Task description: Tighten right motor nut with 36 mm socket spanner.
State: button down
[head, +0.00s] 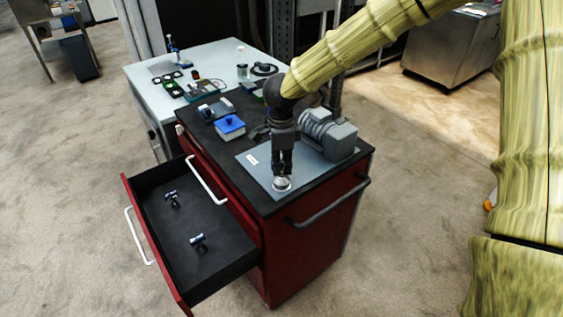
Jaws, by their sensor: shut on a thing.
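My gripper (282,163) points straight down over the front of a grey plate (258,172) on the red cabinet's top. It is shut on a small silver, round-ended piece (282,184), which looks like the socket spanner; the fingers hide most of it. The piece is at or just above the plate; I cannot tell if it touches. A grey motor (340,140) lies on the plate, to the right of and behind my gripper. I cannot make out the right motor nut or any size mark.
The cabinet's drawer (225,256) stands open at the left, holding two small silver-blue tools, one farther back (172,198) and one nearer (199,241). A blue-lidded box (230,127) sits behind the plate. A light workbench (140,78) with small items stands beyond.

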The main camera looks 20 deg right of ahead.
jog(key=shift+m+p, duration=0.6)
jog(key=shift+m, duration=1.2)
jog(key=shift+r+m, duration=0.1)
jog(key=shift+m, duration=0.5)
jog(key=shift+m+p, duration=0.4)
jog(key=shift+m, duration=0.8)
jog(key=m, duration=0.2)
jog(key=shift+m, duration=0.8)
